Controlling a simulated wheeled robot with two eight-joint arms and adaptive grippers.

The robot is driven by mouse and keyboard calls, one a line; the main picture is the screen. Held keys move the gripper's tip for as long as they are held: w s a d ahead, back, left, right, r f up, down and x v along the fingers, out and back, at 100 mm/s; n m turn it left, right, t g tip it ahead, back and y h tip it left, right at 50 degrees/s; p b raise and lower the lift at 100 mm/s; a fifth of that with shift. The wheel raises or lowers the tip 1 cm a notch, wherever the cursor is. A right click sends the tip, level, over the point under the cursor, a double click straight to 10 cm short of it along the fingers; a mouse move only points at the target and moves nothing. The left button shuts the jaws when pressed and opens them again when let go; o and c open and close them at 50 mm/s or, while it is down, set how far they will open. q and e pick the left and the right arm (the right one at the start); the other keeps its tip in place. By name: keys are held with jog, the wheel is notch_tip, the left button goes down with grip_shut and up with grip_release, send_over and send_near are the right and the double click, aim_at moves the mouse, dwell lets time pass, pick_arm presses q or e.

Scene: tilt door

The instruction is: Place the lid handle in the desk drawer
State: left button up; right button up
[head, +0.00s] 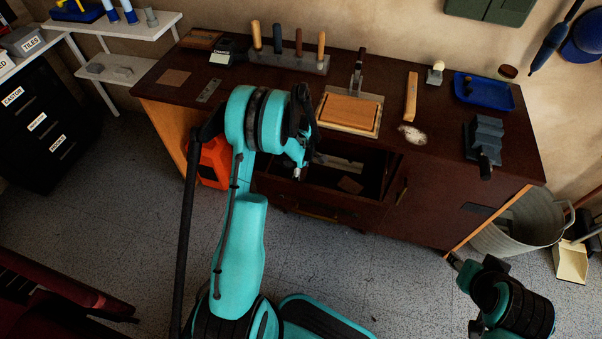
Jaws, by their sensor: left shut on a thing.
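My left gripper (300,165) reaches over the left end of the open desk drawer (373,184), at about the front of the desktop. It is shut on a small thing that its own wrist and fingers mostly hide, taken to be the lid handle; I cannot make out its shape. The drawer is pulled out below the desktop and holds a pale flat strip (342,162) and a brown flat piece (350,185). My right gripper (458,264) is low at the lower right, away from the desk front, and its fingers are too dark to read.
On the desk (220,100) are a wooden block on a pale board (350,112), a rack of handled tools (288,60), a blue tray (483,92) and a grey vise (484,138). An orange container (215,162) stands left of the drawer. A metal tub (520,220) is at right.

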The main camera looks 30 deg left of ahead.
pick_arm(q)
jog(key=shift+f, duration=0.2)
jog(key=o, duration=1.2)
notch_tip(320, 180, up, 12)
